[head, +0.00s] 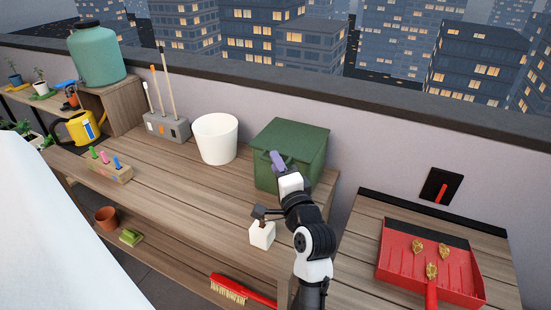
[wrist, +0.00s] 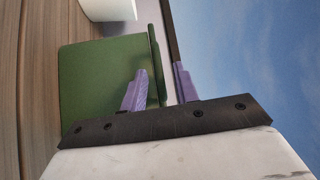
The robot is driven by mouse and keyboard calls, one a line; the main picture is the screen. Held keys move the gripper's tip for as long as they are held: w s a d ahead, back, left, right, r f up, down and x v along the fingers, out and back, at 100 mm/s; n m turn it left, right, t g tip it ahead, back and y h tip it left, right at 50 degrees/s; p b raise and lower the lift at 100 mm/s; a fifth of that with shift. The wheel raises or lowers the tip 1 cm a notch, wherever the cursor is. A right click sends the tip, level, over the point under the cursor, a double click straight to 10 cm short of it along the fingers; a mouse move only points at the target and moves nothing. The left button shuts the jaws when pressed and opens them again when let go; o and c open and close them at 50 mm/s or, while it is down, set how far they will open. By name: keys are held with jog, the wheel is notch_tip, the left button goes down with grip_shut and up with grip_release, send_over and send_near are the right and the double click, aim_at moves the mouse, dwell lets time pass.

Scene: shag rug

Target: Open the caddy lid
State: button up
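The caddy (head: 290,155) is a dark green box with a flat green lid (head: 292,134), standing at the back right of the wooden bench. The lid looks closed. My gripper (head: 275,158) is at the caddy's front, near the lid's front edge, with its purple fingers toward the box. In the wrist view, turned sideways, the green caddy body (wrist: 95,85) lies at left and the lid's edge (wrist: 154,65) runs between the two spread fingers. One finger overlaps the body below the lid; the other is above it. Contact with the lid cannot be told.
A white bucket (head: 215,139) stands left of the caddy, with a grey tool holder (head: 167,129) beyond it. A low wall (head: 345,150) runs behind the bench. A red dustpan (head: 395,245) lies on a separate table at right. The bench's middle is mostly clear.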

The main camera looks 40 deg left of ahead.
jog(key=shift+x, duration=0.85)
jog(key=shift+c, duration=0.2)
grip_shut()
